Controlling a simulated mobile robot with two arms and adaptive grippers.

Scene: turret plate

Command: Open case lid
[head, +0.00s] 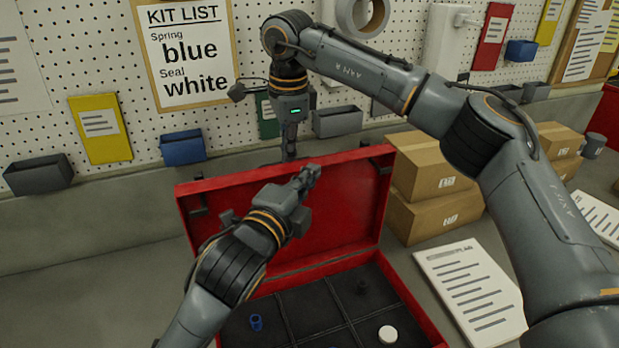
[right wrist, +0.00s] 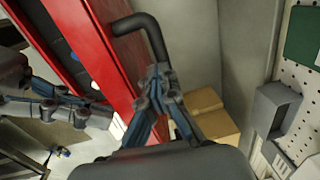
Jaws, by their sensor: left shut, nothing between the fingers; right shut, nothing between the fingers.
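The red case (head: 415,318) sits on the bench with its lid (head: 345,205) standing raised at the back, leaning slightly backward. My left gripper (head: 311,175) is shut and empty in front of the lid's inner face, near its top edge. My right gripper (head: 289,150) is shut and empty behind the lid's top edge, its tips partly hidden. In the right wrist view the shut right fingers (right wrist: 158,80) are beside the lid's red outer face (right wrist: 85,40), close to its dark handle (right wrist: 145,28). I cannot tell whether either gripper touches the lid.
The case's dark divided tray holds a blue part (head: 256,322), a white disc (head: 388,334) and a dark part (head: 362,287). Cardboard boxes (head: 432,170) and a plan sheet (head: 470,290) lie right of the case. A pegboard wall with bins (head: 183,147) stands behind. The bench left of the case is clear.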

